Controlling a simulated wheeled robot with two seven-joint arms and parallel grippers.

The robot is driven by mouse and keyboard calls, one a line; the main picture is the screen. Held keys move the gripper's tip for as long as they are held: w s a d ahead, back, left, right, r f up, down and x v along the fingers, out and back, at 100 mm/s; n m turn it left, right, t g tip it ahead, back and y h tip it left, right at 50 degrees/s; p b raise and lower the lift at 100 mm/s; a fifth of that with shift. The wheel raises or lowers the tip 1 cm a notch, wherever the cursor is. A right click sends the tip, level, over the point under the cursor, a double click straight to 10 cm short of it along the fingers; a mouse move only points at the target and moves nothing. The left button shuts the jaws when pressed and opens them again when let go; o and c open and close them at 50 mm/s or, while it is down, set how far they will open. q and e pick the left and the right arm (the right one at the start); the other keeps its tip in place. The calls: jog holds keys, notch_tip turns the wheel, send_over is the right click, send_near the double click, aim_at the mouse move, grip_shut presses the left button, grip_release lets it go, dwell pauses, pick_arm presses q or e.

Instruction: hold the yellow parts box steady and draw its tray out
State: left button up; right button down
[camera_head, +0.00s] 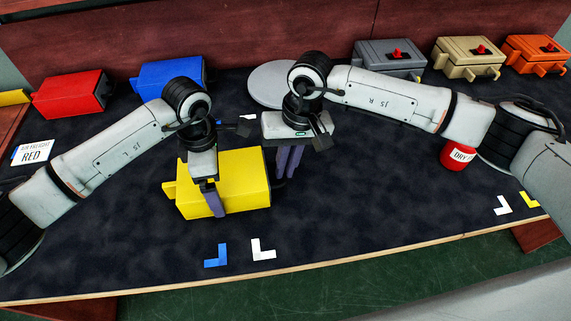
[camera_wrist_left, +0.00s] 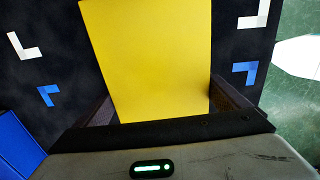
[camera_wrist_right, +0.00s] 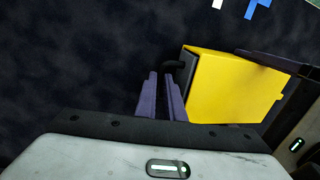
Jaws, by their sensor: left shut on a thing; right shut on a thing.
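The yellow parts box (camera_head: 241,180) lies on the dark table, left of centre, with yellow tabs at its left end. My left gripper (camera_head: 209,190) is over the box, its fingers shut on its two sides; the left wrist view shows the yellow top (camera_wrist_left: 150,60) between them. My right gripper (camera_head: 286,163) is at the box's right end, pointing down, its fingers close together. In the right wrist view a dark handle (camera_wrist_right: 175,65) at the box's edge meets those fingertips (camera_wrist_right: 163,82). The tray itself cannot be told apart from the box.
Red (camera_head: 70,94) and blue (camera_head: 170,76) boxes stand at the back left. Grey (camera_head: 388,58), tan (camera_head: 467,57) and orange (camera_head: 535,53) boxes stand at the back right. A round grey disc (camera_head: 266,86) lies behind my right gripper.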

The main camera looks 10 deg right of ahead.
pick_arm(q)
jog(key=shift+a, duration=0.1)
pick_arm(e)
jog(key=d, duration=1)
jog(key=shift+d, duration=0.2)
jog(key=c, duration=1.8)
grip_release()
jog(key=shift+a, duration=0.1)
jog(key=shift+c, duration=0.2)
jog(key=shift+r, duration=0.1)
notch_tip(320, 180, up, 12)
jog(key=d, duration=0.2)
